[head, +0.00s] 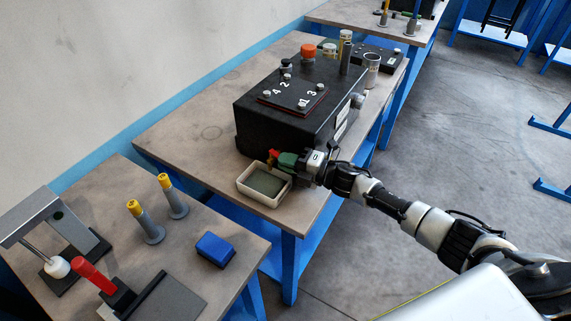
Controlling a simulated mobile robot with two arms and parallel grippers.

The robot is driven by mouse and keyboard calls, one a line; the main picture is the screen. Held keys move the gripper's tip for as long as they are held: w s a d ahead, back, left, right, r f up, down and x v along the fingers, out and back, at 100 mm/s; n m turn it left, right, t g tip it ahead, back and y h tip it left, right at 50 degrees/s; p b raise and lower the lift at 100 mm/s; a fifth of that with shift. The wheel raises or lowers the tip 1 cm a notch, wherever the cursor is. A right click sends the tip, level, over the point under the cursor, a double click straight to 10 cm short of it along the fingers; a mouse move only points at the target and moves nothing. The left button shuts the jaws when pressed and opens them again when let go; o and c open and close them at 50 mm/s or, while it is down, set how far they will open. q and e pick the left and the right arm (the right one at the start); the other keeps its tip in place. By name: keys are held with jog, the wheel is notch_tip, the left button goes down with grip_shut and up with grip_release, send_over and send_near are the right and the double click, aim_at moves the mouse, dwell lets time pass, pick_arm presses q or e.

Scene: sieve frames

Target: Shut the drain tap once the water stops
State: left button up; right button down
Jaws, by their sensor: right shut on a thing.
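The drain tap (273,155) shows as a small red piece low on the near side of the black box (262,122). My right gripper (290,161) is at the tap, shut on it; its fingers hide part of the tap. A cream tray (245,189) with a dark greenish-grey inside sits on the table just below the tap. I see no clear stream of water between tap and tray, but the gap is small and partly hidden. My left gripper is not in view.
The black box bears a numbered plate (292,97) and an orange-red cap (308,51). Grey cylinders (371,70) stand behind it. On the nearer table are a blue block (215,249), two yellow-topped posts (148,222) and a red-handled device (95,274). Table space left of the box is clear.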

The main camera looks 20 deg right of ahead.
dwell(0.3)
jog(key=c, duration=1.2)
grip_release()
jog(key=shift+c, duration=0.2)
jog(key=shift+s, duration=0.1)
jog(key=shift+s+d+f, duration=0.15)
jog(key=shift+s+d, duration=0.05)
jog(key=shift+d, duration=0.1)
jog(key=b+v, duration=0.2)
jog(key=v, duration=0.8)
